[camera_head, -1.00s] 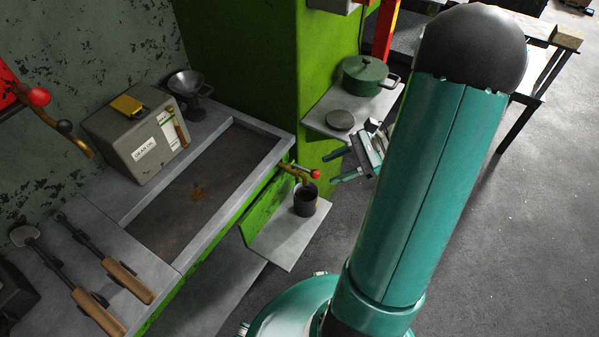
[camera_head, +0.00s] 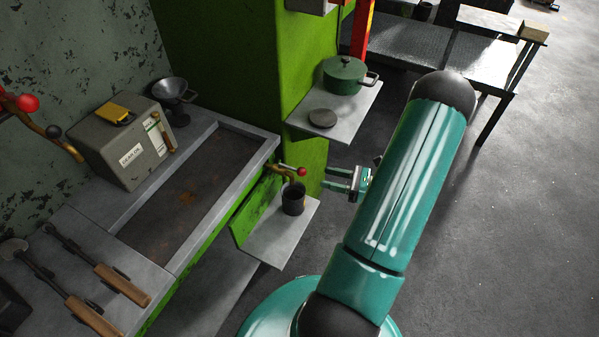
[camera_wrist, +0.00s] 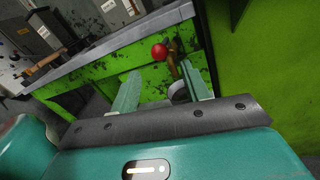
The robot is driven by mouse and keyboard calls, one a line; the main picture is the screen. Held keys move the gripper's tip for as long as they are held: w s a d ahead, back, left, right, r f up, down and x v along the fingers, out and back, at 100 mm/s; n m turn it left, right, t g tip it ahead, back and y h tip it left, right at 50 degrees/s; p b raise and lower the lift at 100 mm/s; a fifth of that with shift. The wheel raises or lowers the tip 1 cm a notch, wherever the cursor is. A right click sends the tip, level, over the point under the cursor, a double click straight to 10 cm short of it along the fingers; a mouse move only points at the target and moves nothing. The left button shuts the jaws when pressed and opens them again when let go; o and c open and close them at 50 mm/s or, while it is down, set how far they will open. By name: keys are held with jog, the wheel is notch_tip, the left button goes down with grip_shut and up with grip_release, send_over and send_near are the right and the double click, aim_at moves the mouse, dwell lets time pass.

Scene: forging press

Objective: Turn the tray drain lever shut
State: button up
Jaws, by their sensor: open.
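The drain lever, a short rod with a red knob (camera_head: 301,171), sticks out rightward from the brass drain tap (camera_head: 275,169) at the right front end of the grey tray (camera_head: 222,192). My gripper (camera_head: 324,177) is open and empty just right of the knob, its two fingers pointing at it. In the wrist view, the red knob (camera_wrist: 160,51) shows ahead between the fingertips (camera_wrist: 160,72), apart from both. The brass tap (camera_wrist: 173,66) shows right of the knob. The right finger partly hides the dark mug (camera_wrist: 178,92) below the tap.
The dark mug (camera_head: 293,201) stands on a small grey shelf (camera_head: 270,238) below the tap. A shelf (camera_head: 345,127) with a green pot (camera_head: 344,76) and a dark disc (camera_head: 323,118) projects above my gripper. Open floor (camera_head: 470,230) lies to the right.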

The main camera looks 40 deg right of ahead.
aim_at(302, 171)
jog(key=x, duration=0.9)
grip_shut()
